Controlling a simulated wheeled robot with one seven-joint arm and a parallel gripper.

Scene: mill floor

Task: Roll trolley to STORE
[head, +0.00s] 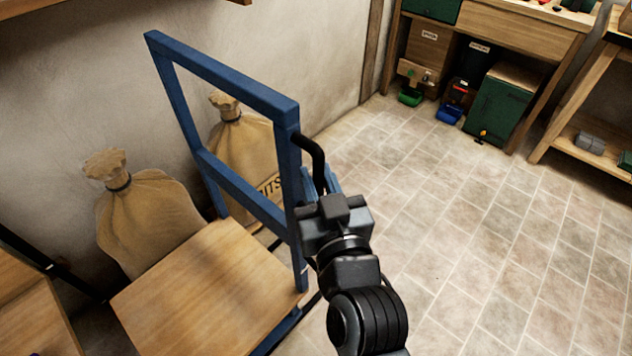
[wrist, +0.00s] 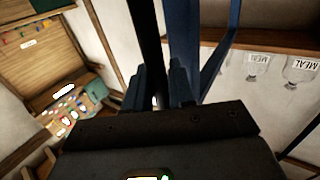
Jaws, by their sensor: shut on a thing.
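The trolley has a blue upright frame (head: 240,80) and a bare wooden deck (head: 205,295), in the left half of the head view. A black handle (head: 310,150) bends out from the frame's right post. My gripper (head: 322,185) is at this handle, shut on it. In the wrist view the dark handle (wrist: 150,50) runs up between the jaws, with the blue frame (wrist: 185,45) close beside it. The handle's gripped part is mostly hidden by the jaws. No STORE sign is readable in either view.
Two tied sacks (head: 150,215) (head: 240,145) stand by the wall behind the trolley. A wooden workbench (head: 515,35) with bins and a green cabinet (head: 502,105) is at the back right. A shelf stands (head: 590,110) at the right edge. The tiled floor (head: 470,230) right of the trolley is clear.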

